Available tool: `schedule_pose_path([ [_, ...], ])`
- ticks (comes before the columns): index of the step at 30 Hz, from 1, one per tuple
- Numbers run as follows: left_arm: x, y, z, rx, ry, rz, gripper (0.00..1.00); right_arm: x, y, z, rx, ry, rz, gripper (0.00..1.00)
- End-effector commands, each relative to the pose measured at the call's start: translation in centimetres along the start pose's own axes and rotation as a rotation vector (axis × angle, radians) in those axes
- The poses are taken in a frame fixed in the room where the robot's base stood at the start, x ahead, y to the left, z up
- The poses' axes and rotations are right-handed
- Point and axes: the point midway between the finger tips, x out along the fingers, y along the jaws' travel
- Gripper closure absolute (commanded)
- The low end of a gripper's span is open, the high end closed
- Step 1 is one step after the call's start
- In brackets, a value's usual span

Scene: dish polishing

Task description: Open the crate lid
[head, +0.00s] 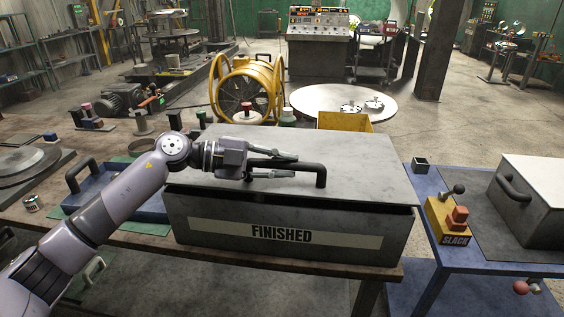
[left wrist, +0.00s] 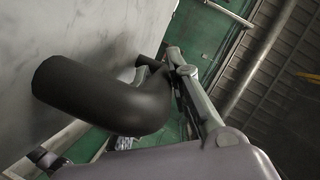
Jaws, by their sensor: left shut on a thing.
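The grey crate (head: 200,222) with a "FINISHED" label stands on the brown table. Its flat grey lid (head: 375,185) lies over the top, with a dark gap under its front edge, clearest toward the right. A black bar handle (head: 320,174) stands up from the lid; it also shows large in the left wrist view (left wrist: 95,95). My left gripper (head: 296,165) reaches in from the left, low over the lid, and is shut on the handle. My right gripper is out of view.
A blue tray (head: 118,200) is left of the crate, partly behind my arm. A yellow bin (head: 345,122) is behind it. On the right, a blue table (head: 425,260) holds a yellow "SLACK" block (head: 447,222) and a grey box with a handle (head: 535,200).

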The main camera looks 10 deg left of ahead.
Motion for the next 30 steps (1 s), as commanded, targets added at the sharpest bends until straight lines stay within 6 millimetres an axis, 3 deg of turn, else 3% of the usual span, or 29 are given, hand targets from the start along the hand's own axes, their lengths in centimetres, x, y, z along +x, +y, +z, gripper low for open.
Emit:
schedule_pose_path([
  [1, -0.5, -2.1, -1.1, -0.017, 0.001, -0.002, 1.0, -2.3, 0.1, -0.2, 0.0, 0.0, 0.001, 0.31],
  [15, -1.5, -10.5, -3.3, -0.258, 0.003, 0.093, 1.0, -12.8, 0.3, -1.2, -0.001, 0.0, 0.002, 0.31],
  [21, -1.5, -13.4, -3.3, -0.352, 0.005, 0.131, 1.0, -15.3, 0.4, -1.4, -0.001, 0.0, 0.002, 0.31],
  [30, -1.4, -16.3, -3.1, -0.448, 0.006, 0.171, 1.0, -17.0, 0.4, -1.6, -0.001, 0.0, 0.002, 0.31],
])
